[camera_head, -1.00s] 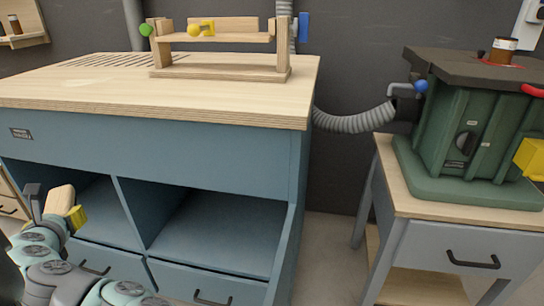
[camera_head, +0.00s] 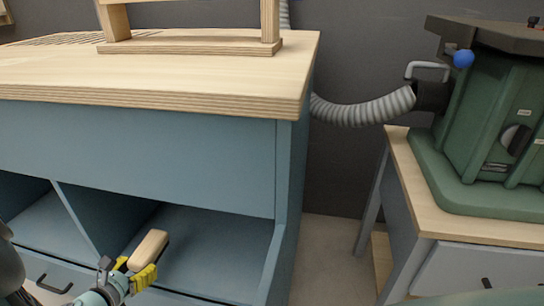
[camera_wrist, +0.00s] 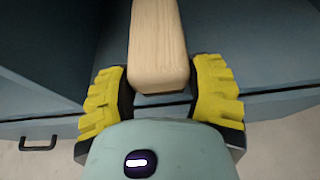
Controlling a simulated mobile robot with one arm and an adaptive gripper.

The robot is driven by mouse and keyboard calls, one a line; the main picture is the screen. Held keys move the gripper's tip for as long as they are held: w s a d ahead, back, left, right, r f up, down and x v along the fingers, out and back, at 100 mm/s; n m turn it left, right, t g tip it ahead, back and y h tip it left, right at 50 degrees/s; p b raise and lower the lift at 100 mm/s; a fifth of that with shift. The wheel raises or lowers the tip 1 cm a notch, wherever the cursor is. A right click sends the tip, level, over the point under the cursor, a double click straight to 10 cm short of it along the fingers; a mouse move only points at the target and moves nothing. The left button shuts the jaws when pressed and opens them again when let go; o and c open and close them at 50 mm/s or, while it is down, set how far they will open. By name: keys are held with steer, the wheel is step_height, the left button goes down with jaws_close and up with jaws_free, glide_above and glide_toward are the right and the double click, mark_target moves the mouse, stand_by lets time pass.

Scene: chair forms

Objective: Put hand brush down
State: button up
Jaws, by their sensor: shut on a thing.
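The hand brush shows as a pale wooden block (camera_head: 149,249) in the head view, at the front of the right open compartment of the blue workbench. My gripper (camera_head: 137,272) has yellow fingers and is shut on it. In the wrist view the brush's wood (camera_wrist: 158,45) stands out between the yellow fingertips of my gripper (camera_wrist: 162,98) and points into the compartment. The compartment floor (camera_head: 205,250) is bare beyond it. I see no bristles, and I cannot tell whether the brush touches the floor.
A divider (camera_head: 85,215) parts the right compartment from the left one. The wooden worktop (camera_head: 200,70) overhangs above and carries a wooden frame (camera_head: 190,47). Drawers lie below. A grey hose (camera_head: 365,112) runs to a green machine (camera_head: 485,130) on a stand at the right.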

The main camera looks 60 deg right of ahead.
steer(key=shift+s+d+f, duration=0.1)
steer(key=shift+s+f, duration=0.05)
steer(key=shift+f, duration=0.1)
steer(key=b, duration=0.3)
glide_above(200, 261)
steer(key=shift+f, duration=0.75)
steer(key=shift+d+f, duration=0.1)
steer(key=shift+d, duration=0.05)
step_height(200, 261, down, 4)
steer(key=b, duration=0.4)
steer(key=shift+r, duration=0.3)
steer(key=o, duration=1.3)
steer(key=shift+c, duration=0.2)
